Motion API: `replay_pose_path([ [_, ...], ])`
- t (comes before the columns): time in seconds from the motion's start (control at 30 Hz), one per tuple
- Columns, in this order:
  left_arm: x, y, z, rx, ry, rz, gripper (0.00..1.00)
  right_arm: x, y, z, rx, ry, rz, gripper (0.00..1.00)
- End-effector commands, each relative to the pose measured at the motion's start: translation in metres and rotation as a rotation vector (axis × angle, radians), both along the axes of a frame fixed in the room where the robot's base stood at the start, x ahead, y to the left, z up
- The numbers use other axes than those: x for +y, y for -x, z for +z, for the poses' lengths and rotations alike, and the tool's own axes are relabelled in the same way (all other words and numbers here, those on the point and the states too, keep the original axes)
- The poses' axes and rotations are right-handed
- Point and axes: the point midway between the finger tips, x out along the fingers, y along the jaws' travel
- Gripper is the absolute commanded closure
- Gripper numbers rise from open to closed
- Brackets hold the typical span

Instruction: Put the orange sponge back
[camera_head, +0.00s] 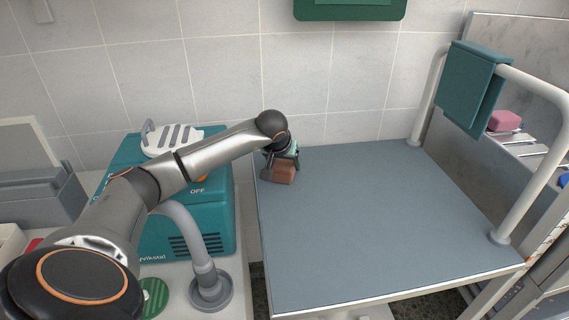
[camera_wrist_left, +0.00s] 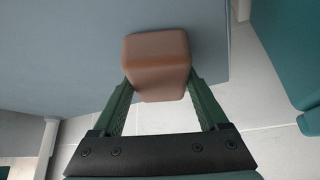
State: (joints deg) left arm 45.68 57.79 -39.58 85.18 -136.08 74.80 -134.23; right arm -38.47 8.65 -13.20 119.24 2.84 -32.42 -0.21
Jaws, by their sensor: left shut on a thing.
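The orange sponge (camera_head: 284,173), a brownish-orange block with rounded edges, is at the far left corner of the grey table top (camera_head: 370,220). I cannot tell whether the sponge touches the table top. My right gripper is not in view.
A teal machine (camera_head: 215,215) stands left of the table, under my left arm. The rest of the table top is bare.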

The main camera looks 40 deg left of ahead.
Motion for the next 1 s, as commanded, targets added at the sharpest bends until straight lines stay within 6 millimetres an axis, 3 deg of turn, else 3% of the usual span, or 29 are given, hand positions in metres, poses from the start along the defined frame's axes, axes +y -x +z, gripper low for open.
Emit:
replay_pose_path([
  [0.07, 0.0, 0.0, -0.003, 0.0, 0.0, 0.0, 0.68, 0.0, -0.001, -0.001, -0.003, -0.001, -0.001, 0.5],
  [0.1, 0.0, 0.0, -0.004, 0.0, 0.0, 0.0, 0.22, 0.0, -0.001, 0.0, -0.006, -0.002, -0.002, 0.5],
  [0.3, 0.0, 0.0, -0.003, 0.001, 0.0, 0.0, 0.0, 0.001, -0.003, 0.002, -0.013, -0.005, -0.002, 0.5],
  [0.67, -0.001, 0.002, 0.006, -0.002, -0.001, -0.001, 0.0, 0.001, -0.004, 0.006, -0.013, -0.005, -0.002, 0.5],
  [1.0, -0.018, 0.033, 0.063, -0.004, -0.002, -0.001, 0.0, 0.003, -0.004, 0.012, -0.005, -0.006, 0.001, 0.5],
])
